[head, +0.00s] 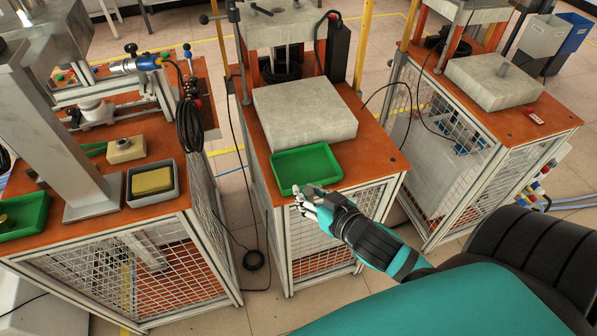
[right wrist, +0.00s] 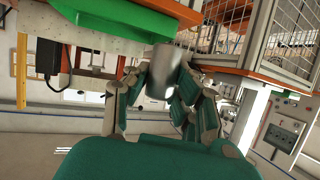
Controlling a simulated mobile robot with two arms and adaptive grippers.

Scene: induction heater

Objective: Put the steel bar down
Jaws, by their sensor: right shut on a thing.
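My right gripper (head: 306,198) is at the near edge of the green tray (head: 306,167), at the front of the middle orange-topped bench. In the right wrist view, the fingers of my right gripper (right wrist: 163,88) are closed around the steel bar (right wrist: 162,68), a short grey metal cylinder. In the head view the bar is too small and covered by the fingers to make out clearly. The tray looks empty. I cannot tell whether the bar touches the tray. My left gripper is not in view.
A large grey block (head: 304,112) stands right behind the tray. The left bench holds a grey bin with a yellow thing (head: 152,181) and another green tray (head: 22,217). A right bench carries a grey slab (head: 494,80). Cables hang between the benches.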

